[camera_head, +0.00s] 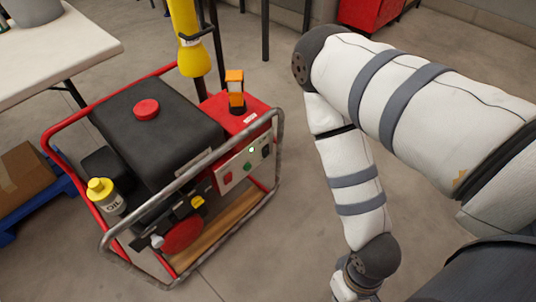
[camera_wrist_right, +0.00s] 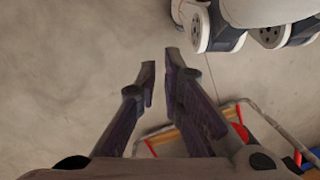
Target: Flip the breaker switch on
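A red and black generator (camera_head: 160,125) stands on the floor in the head view, inside a tubular frame. A light control panel (camera_head: 245,166) on its right front side carries a red control (camera_head: 228,178), a green one (camera_head: 248,167) and a dark one (camera_head: 265,151). These are too small to tell which is the breaker switch or how it is set. My right gripper (camera_wrist_right: 160,68) shows in the right wrist view, empty, with a narrow gap between its fingertips, over bare floor. Part of the generator's frame (camera_wrist_right: 268,117) lies below and right of it. My left gripper is out of view.
An orange and black item (camera_head: 235,90) stands on the generator's red top. An oil bottle (camera_head: 103,195) is at its left corner, and a yellow cylinder (camera_head: 190,40) rises behind. A white table (camera_head: 60,50) is at the left.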

